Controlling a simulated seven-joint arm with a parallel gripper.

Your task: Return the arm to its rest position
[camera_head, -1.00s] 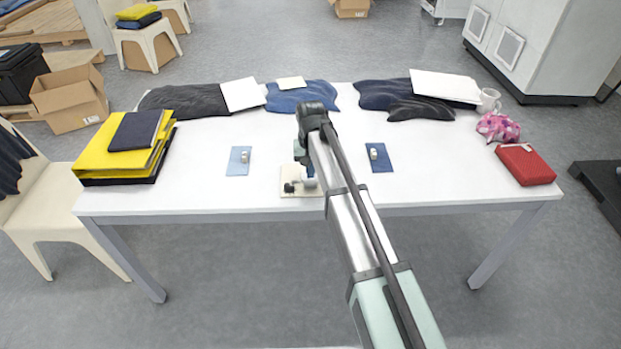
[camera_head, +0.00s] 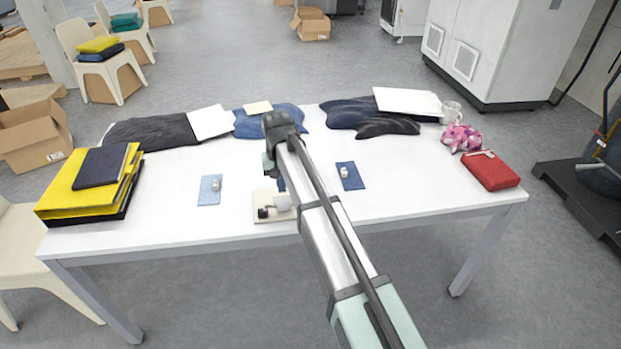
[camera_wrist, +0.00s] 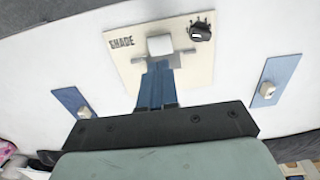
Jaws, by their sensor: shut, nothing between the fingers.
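My gripper (camera_wrist: 158,82) has blue fingers, shut and empty. In the wrist view it points down at the beige board marked "SHADE" (camera_wrist: 120,66), its tips overlapping the lower side of a small white block (camera_wrist: 160,45); I cannot tell the gap. In the head view my gripper (camera_head: 279,183) is partly hidden behind my arm, above the rear of the beige board (camera_head: 283,217). My arm reaches over the table from the front right.
Two blue pads with small pale pieces, left (camera_head: 209,197) and right (camera_head: 352,182), flank the board. A black piece (camera_head: 263,212) sits on it. Dark cloths (camera_head: 150,131) lie along the back, yellow folders (camera_head: 70,199) left, a red case (camera_head: 490,174) right. Bare white tabletop lies between.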

